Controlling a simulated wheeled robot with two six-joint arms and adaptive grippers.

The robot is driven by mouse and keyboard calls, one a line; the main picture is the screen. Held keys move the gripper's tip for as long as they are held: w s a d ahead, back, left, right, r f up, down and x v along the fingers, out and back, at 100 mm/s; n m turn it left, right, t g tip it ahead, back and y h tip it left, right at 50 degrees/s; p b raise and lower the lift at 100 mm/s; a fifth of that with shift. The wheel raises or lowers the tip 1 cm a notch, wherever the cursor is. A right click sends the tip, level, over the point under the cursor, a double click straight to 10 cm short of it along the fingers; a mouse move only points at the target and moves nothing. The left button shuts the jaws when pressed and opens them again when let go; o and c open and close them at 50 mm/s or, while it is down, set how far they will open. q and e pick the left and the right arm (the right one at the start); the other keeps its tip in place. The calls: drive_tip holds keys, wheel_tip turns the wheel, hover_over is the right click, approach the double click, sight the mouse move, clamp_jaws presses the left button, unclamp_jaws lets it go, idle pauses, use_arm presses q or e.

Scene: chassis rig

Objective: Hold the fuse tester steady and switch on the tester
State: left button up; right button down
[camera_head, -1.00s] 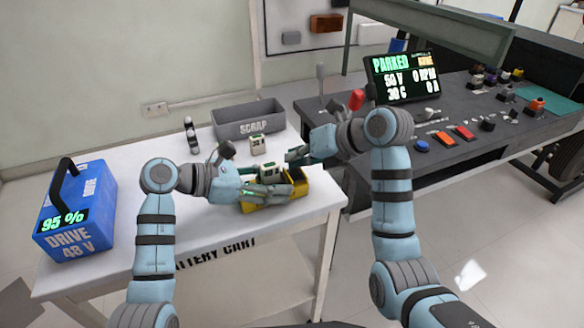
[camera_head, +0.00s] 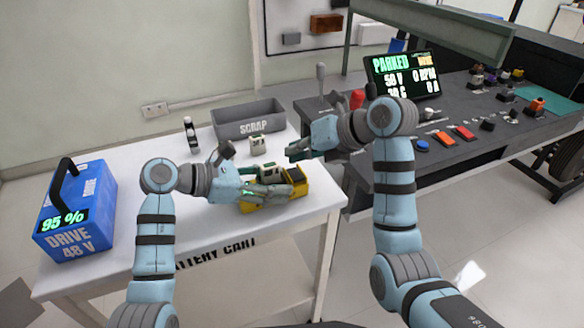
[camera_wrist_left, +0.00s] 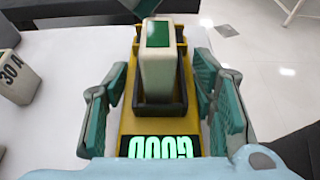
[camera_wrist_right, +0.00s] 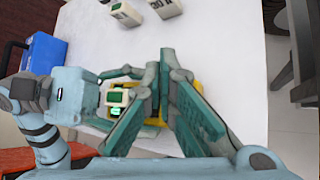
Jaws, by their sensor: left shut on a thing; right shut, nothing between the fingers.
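The fuse tester (camera_head: 262,208) is yellow and sits on the cart top. In the left wrist view the tester (camera_wrist_left: 130,125) lies between my left fingers, its lit green display (camera_wrist_left: 160,146) reading GOOD upside down. A cream fuse with a green face (camera_wrist_left: 157,78) stands in its dark socket. My left gripper (camera_head: 283,190) is shut on the tester's sides. My right gripper (camera_head: 297,151) is shut and empty, above and apart from the tester, behind it in the head view. Its fingers partly cover the tester (camera_wrist_right: 188,86) in the right wrist view. I cannot make out the switch.
The grey SCRAP bin (camera_head: 236,127) stands at the back of the cart. The blue DRIVE battery (camera_head: 78,215) is at left. A console (camera_head: 450,140) stands close on the right.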

sight(297, 171)
drive_tip(key=shift+s+d+r, duration=0.1)
drive_tip(key=shift+s+r, duration=0.05)
drive_tip(key=shift+r, duration=1.05)
drive_tip(key=shift+s+r, duration=0.1)
drive_tip(key=shift+r, duration=1.05)
use_arm(q)
drive_tip(key=o, duration=1.3)
drive_tip(key=shift+o, duration=0.2)
drive_tip(key=shift+a, duration=0.1)
